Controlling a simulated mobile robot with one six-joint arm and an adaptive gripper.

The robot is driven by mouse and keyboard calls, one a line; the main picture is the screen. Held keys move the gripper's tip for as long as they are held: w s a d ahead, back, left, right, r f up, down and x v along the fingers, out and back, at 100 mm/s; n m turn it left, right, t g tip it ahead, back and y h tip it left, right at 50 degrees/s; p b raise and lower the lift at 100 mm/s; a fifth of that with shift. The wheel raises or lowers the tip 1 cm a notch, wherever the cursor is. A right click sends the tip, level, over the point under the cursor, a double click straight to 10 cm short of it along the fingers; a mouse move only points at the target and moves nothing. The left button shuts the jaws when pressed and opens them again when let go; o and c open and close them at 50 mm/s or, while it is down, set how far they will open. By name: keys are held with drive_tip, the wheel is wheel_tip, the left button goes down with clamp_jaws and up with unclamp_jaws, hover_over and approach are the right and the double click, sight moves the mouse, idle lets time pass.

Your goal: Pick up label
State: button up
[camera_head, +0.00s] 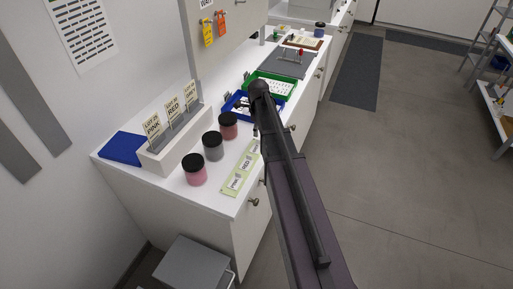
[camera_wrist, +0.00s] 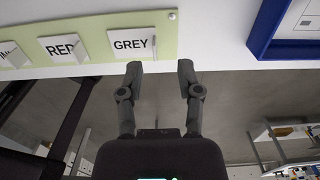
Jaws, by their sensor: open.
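A pale green label strip (camera_head: 235,185) lies along the front edge of the white counter. In the wrist view it (camera_wrist: 90,22) bears white labels: a GREY label (camera_wrist: 128,46), a RED label (camera_wrist: 62,49) and a third label (camera_wrist: 12,55), partly cut off. The GREY label has a small raised flap at its right. My gripper (camera_wrist: 160,70) is open and empty. Its fingertips show just below the counter's edge in the wrist view, below and to the right of the GREY label. In the head view my arm hides the strip's far end and most of the gripper.
A pink jar (camera_head: 195,170), a grey jar (camera_head: 213,147) and a red jar (camera_head: 228,126), all black-lidded, stand beside the strip. A white card holder (camera_head: 165,158) stands behind them. A blue tray (camera_wrist: 262,30) and a green tray (camera_head: 272,78) lie beyond.

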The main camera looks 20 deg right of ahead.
sight(258, 140)
drive_tip(key=shift+s+a+f+b, duration=0.1)
drive_tip(key=shift+s+f+b, duration=0.1)
drive_tip(key=shift+f+b, duration=0.7)
drive_tip(key=shift+s+a+f+b, duration=0.1)
drive_tip(key=shift+s+f+b, duration=0.05)
drive_tip(key=shift+f+b, duration=1.5)
drive_tip(key=shift+f, duration=0.05)
clamp_jaws()
